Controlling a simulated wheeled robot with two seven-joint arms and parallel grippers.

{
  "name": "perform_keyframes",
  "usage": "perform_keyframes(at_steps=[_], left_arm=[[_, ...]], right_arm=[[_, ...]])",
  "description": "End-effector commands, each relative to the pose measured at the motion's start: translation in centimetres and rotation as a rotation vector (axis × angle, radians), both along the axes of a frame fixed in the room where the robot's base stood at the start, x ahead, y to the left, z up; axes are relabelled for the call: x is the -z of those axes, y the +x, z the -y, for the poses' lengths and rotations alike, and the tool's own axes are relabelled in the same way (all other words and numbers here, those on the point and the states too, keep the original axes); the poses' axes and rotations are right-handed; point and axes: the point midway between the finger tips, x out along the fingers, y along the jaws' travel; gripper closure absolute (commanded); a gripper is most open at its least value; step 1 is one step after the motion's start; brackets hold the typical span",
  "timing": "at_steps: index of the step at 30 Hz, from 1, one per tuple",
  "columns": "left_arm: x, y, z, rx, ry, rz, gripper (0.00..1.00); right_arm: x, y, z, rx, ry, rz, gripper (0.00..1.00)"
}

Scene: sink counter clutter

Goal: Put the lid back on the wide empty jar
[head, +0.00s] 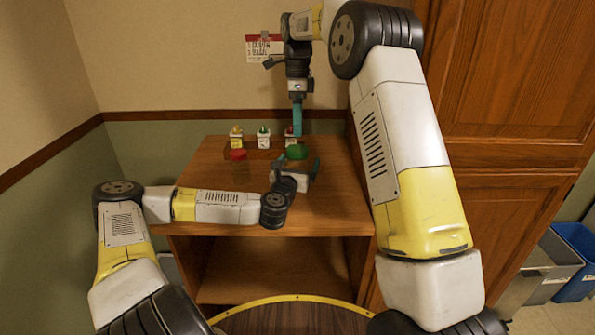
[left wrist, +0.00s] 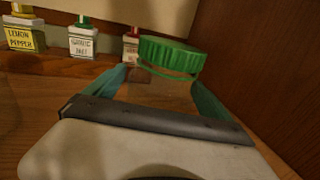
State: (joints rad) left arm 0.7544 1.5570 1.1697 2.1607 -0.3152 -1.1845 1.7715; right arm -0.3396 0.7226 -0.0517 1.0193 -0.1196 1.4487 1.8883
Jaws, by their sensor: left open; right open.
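A clear jar (left wrist: 165,92) with a ribbed green lid (left wrist: 172,55) on its top stands between the two teal fingers of my left gripper (left wrist: 160,85). The lid looks slightly tilted in this view; I cannot tell whether it is seated. In the head view the green lid (head: 297,152) is on the counter's right part, with my left gripper (head: 295,164) open around the jar below it. My right gripper (head: 298,120) is open, pointing down just above and behind the green lid; its fingers overlap in this view. The jar's lower part is hidden by my left gripper.
A jar with a red lid (head: 238,155) stands to the left on the wooden counter (head: 330,200). Several small spice bottles, one labelled lemon pepper (left wrist: 20,38) and one garlic salt (left wrist: 82,42), stand along the back. A tall wooden cabinet (head: 520,80) bounds the right.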

Motion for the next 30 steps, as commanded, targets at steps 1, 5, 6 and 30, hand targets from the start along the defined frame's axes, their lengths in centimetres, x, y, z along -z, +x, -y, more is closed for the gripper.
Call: perform_keyframes(at_steps=[1,5,6,30], left_arm=[[-0.03,0.41,0.17,0.001,0.001,0.001,0.06],[-0.02,0.94,0.30,0.000,0.000,0.000,0.06],[-0.02,1.00,0.31,0.000,0.000,0.000,0.06],[0.00,1.00,0.30,0.000,0.000,0.000,1.00]], right_arm=[[0.00,0.00,0.00,0.000,0.000,0.000,0.22],[0.00,0.00,0.00,0.000,0.000,0.000,0.22],[0.00,0.00,0.00,0.000,0.000,0.000,0.22],[0.00,0.00,0.00,-0.002,0.000,0.000,0.22]])
